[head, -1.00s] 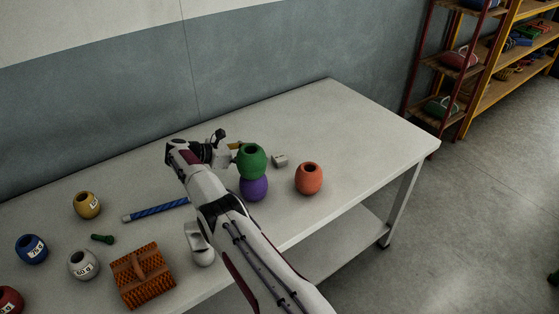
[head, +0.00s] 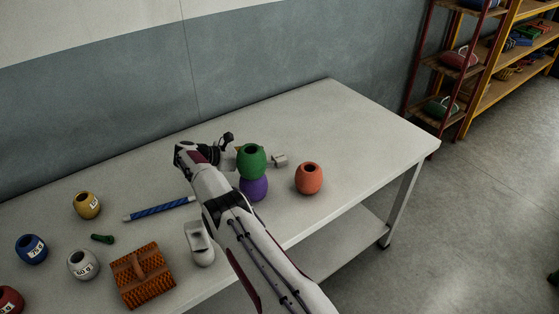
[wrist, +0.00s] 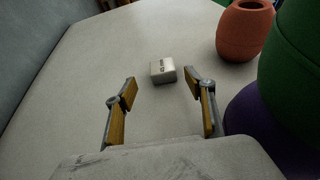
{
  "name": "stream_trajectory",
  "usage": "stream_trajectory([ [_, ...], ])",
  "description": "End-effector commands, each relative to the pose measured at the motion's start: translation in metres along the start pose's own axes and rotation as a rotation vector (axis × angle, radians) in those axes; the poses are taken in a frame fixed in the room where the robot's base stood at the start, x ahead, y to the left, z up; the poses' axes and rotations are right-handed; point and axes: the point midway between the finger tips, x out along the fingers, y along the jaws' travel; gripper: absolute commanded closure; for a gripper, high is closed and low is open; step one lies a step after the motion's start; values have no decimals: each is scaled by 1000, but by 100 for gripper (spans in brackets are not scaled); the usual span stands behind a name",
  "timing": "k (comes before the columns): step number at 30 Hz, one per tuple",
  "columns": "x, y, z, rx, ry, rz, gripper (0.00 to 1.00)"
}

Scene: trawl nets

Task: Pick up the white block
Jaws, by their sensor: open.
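The white block (head: 280,161) lies on the table behind and to the right of the stacked green and purple pots in the head view. In the wrist view the small white block (wrist: 163,71), with dark marks on one face, lies on the table just beyond my fingertips, roughly between their lines. My gripper (wrist: 160,88) is open and empty, with a finger on each side and the block ahead of it, untouched. In the head view my gripper's fingers are mostly hidden behind the green pot (head: 251,161).
The purple pot (head: 254,188) under the green one stands close to the right of my gripper in the wrist view. An orange pot (head: 309,178) stands to the right of the block. A blue striped rod (head: 160,209) and brush (head: 143,275) lie left. The table's right end is clear.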

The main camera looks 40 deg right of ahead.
Motion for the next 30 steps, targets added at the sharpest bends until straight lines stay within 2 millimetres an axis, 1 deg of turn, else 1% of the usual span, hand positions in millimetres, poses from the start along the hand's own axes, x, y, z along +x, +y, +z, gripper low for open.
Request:
stream_trajectory([
  [17, 5, 0, 1, -1, 0, 0, 46],
  [26, 18, -2, 2, -1, -1, 0, 46],
  [30, 29, -4, 2, -1, -1, -1, 46],
])
